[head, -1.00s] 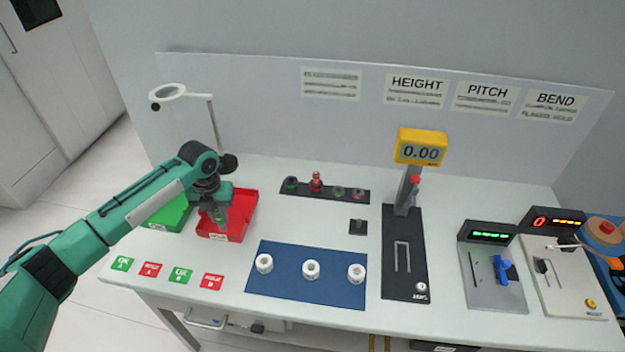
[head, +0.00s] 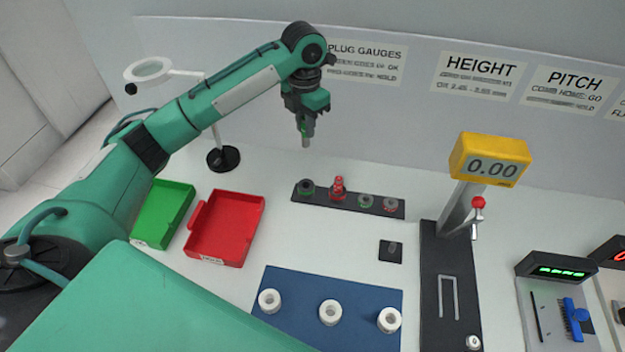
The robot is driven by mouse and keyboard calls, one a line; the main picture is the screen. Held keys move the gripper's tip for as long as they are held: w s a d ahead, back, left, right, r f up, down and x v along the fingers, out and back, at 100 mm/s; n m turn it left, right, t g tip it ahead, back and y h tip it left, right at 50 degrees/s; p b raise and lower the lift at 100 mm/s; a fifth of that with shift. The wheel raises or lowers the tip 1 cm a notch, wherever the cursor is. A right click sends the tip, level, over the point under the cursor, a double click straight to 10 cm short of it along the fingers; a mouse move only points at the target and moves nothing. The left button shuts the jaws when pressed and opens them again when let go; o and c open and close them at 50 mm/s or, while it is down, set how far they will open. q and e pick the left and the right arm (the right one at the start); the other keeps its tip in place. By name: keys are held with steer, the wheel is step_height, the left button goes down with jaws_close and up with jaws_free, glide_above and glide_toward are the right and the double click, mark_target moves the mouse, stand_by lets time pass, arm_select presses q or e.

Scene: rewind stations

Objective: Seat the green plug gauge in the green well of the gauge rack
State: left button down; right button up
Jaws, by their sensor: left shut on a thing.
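My left gripper (head: 305,118) is shut, pointing down, high above the back of the table. It is shut on the green plug gauge; a grey-green tip (head: 306,139) sticks out below the jaws, and the jaws hide the rest. The black gauge rack (head: 322,199) lies below and apart from it. Its leftmost position (head: 306,187) is a dark round well with a greenish rim and looks empty. A red plug gauge (head: 338,187) stands upright beside it. My right gripper is out of view.
A green tray (head: 163,212) and a red tray (head: 226,226) lie left. A magnifier lamp (head: 222,158) stands behind them. A blue mat (head: 290,290) with white rings lies in front. The height gauge (head: 489,160) rises at right, beside a small black block (head: 391,251).

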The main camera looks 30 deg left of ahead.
arm_select(q)
step_height(320, 180, down, 18)
steer(key=p, duration=0.3)
steer(key=shift+s, duration=0.15)
steer(key=shift+f, duration=0.1)
steer(key=c, duration=1.3)
jaws_free()
steer(key=shift+f, duration=0.1)
steer(key=shift+c, duration=0.2)
